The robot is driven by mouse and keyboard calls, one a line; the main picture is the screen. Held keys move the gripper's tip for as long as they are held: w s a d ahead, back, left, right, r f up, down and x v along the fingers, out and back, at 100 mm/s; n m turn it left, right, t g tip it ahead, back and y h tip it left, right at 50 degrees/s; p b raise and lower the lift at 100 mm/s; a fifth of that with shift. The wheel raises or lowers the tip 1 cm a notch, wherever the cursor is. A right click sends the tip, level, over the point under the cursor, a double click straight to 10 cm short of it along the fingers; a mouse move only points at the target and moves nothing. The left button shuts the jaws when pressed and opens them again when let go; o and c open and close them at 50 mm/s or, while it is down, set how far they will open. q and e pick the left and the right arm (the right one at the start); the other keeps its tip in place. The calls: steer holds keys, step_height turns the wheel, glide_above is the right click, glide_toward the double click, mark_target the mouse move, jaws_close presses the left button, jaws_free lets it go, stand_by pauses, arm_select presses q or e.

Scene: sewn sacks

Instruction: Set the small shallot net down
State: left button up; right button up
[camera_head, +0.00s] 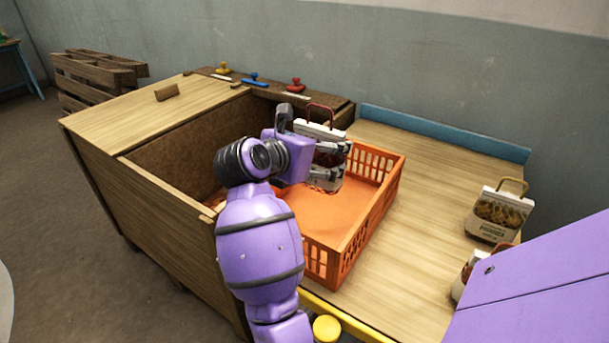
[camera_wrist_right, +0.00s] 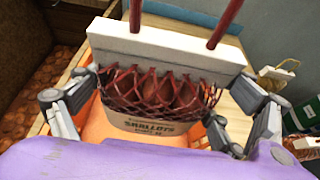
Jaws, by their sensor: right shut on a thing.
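The small shallot net (camera_head: 318,131) has a white header strip, a dark red loop handle and red mesh. In the right wrist view the net (camera_wrist_right: 165,93) stands roughly upright, with a tan label reading "SHALLOTS" low on its front. My right gripper (camera_head: 328,162) is shut on it, with a finger on each side in the right wrist view (camera_wrist_right: 164,88). I cannot tell whether the net's bottom touches the crate floor. My left gripper is not in view.
A wooden bin (camera_head: 165,218) stands left of the crate, with brown contents in the wrist view. On the table (camera_head: 424,215), a yellow-handled net (camera_head: 500,213) and another partly hidden pack (camera_head: 466,277) stand at the right. Coloured knobs line the back ledge. Table between crate and packs is clear.

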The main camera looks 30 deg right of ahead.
steer(key=w+f, duration=0.1)
steer(key=w+a+f, duration=0.1)
steer(key=f, duration=0.1)
steer(key=w+f, duration=0.1)
steer(key=f, duration=0.1)
steer(key=shift+w+a, duration=0.2)
steer(key=shift+w, duration=0.05)
step_height(320, 180, down, 3)
steer(key=shift+w+f, duration=0.1)
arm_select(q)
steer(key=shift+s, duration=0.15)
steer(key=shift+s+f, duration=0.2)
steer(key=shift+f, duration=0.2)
arm_select(e)
steer(key=shift+f, duration=0.65)
steer(key=o, duration=1.4)
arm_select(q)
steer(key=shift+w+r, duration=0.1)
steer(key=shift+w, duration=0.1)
